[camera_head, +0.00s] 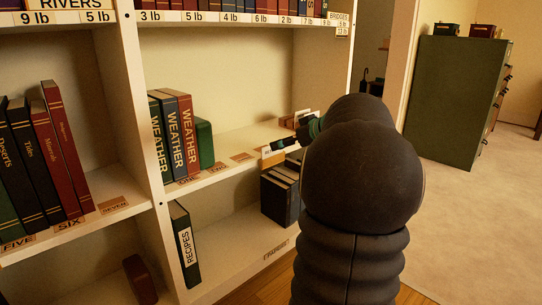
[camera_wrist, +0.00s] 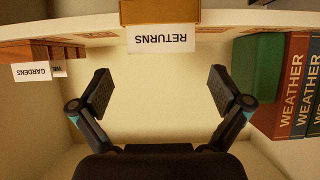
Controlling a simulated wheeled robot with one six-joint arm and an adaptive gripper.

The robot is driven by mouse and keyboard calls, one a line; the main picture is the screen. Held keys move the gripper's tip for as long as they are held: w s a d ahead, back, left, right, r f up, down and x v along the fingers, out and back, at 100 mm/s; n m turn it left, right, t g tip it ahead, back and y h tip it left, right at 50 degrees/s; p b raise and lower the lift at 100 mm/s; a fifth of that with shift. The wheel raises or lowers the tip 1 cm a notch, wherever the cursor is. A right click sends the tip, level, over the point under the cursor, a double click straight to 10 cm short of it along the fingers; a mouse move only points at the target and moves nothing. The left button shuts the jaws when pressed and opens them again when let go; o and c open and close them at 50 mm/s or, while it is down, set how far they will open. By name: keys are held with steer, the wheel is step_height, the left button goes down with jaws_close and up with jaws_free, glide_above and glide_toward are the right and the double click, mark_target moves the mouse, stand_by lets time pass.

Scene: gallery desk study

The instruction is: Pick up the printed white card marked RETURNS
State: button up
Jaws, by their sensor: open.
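The white card marked RETURNS (camera_wrist: 161,39) shows in the wrist view at the top middle, with its print upside down. It is against a tan wooden block (camera_wrist: 160,12) near the shelf edge. My gripper (camera_wrist: 160,90) is open and empty, its two dark fingers spread wide below the card in the picture. The card is beyond the fingertips, roughly centred between them, and apart from both. In the head view my arm hides most of the gripper. A small pale card shows there beside it on the shelf, but its print cannot be read.
WEATHER books (camera_head: 178,135) and a green box-like book (camera_head: 205,143) stand on the same shelf. Wooden blocks with a GARDENS card (camera_wrist: 31,72) are at the wrist view's left. Dark books (camera_head: 280,195) stand on the shelf below. A green cabinet (camera_head: 455,95) is at right.

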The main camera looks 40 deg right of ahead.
mark_target(272, 154)
steer(key=shift+x, duration=2.95)
steer(key=shift+s+a+f, duration=0.1)
steer(key=shift+a, duration=0.05)
steer(key=c, duration=0.5)
